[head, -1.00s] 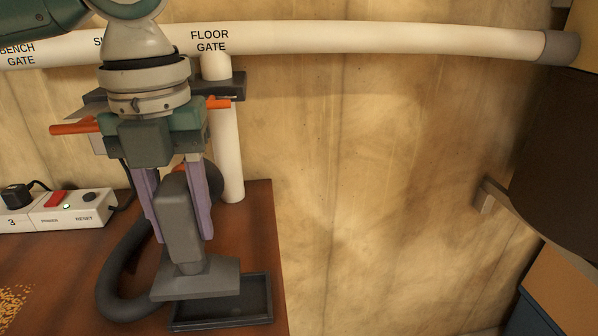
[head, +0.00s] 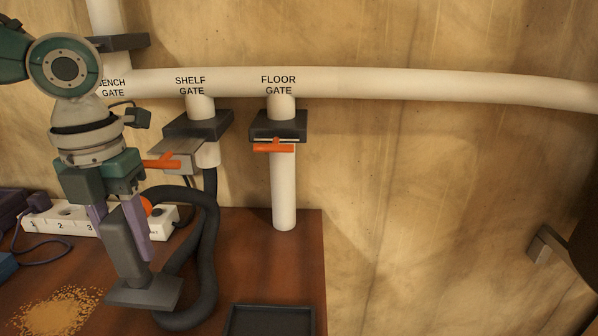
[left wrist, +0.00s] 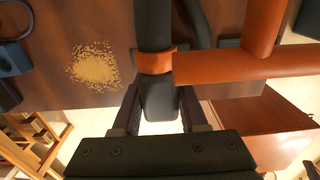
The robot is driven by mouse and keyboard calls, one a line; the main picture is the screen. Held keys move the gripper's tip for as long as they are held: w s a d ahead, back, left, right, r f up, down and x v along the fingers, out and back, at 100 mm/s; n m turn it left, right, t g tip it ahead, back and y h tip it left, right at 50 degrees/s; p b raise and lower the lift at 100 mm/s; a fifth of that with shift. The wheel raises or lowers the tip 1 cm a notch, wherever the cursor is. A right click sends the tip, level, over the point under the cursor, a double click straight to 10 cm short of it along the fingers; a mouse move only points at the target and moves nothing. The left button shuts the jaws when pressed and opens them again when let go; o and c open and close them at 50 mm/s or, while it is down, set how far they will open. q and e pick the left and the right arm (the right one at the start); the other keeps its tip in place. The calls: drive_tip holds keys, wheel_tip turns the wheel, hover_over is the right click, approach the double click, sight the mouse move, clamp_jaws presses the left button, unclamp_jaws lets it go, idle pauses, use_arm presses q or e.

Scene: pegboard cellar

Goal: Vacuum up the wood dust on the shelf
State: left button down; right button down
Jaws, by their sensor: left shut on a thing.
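The wood dust (head: 52,310) is a tan patch of crumbs on the brown shelf (head: 265,268), at the lower left of the head view. It also shows in the left wrist view (left wrist: 95,67). My left gripper (head: 120,228) is shut on the grey vacuum nozzle (head: 146,293), with its purple fingers on either side. The nozzle's wide foot is to the right of the dust and apart from it. Whether the foot touches the shelf is unclear. The dark hose (head: 207,265) loops behind the nozzle. My right gripper is not in view.
An empty dark tray (head: 268,309) lies at the shelf's front right. A white power strip (head: 62,218) stands behind the dust. A white pipe (head: 400,84) with shelf and floor gates runs along the wall; an orange handle (head: 163,163) is close to my gripper.

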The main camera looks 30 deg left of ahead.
use_arm(q)
drive_tip(key=s+a+p, duration=0.1)
drive_tip(key=s+a, duration=0.5)
drive_tip(key=a, duration=0.7)
drive_tip(key=shift+s, duration=0.2)
drive_tip(key=shift+f, duration=0.2)
wheel_tip(320, 180, down, 3)
drive_tip(key=shift+b, duration=0.6)
drive_tip(key=s+d+p, duration=0.4)
drive_tip(key=s+p, duration=0.3)
drive_tip(key=p, duration=0.1)
drive_tip(key=shift+p, duration=0.3)
idle(0.9)
